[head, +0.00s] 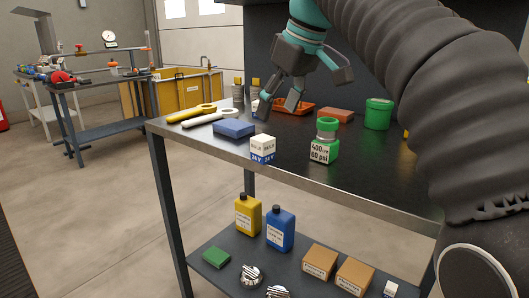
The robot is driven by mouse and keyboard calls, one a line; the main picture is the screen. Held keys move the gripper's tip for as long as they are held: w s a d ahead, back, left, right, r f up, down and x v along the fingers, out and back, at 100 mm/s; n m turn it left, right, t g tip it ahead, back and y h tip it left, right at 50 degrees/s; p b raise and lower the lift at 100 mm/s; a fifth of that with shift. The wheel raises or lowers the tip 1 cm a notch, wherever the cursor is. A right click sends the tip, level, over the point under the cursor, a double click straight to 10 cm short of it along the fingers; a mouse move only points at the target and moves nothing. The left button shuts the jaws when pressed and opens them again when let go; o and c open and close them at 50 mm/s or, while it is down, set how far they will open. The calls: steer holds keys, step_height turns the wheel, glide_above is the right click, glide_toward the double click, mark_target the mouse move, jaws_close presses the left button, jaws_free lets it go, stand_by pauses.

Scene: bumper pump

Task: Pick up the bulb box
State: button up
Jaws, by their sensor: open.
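The bulb box (263,148) is a small white cube with a blue lower band marked 24 V. It stands upright near the front edge of the dark-topped workbench (378,180) in the head view. My gripper (300,92) hangs above the bench, above and to the right of the bulb box in the picture. Its dark fingers are spread open with nothing between them, apart from the box. Another small white and blue box (255,107) stands farther back, partly hidden by a finger.
A blue block (234,129) lies left of the bulb box; a green-capped bottle (324,143) stands to its right. Yellow and white tools (195,115), an orange tray (293,107) and a green tub (377,114) are farther back. The lower shelf (232,278) holds bottles and cartons.

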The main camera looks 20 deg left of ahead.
mark_target(265, 138)
steer(key=b+x, duration=0.2)
steer(key=x, duration=0.8)
steer(key=shift+s+a+f+b, duration=0.1)
steer(key=shift+s+a+b, duration=0.05)
steer(key=shift+a+b, duration=0.15)
steer(key=c, duration=1.2)
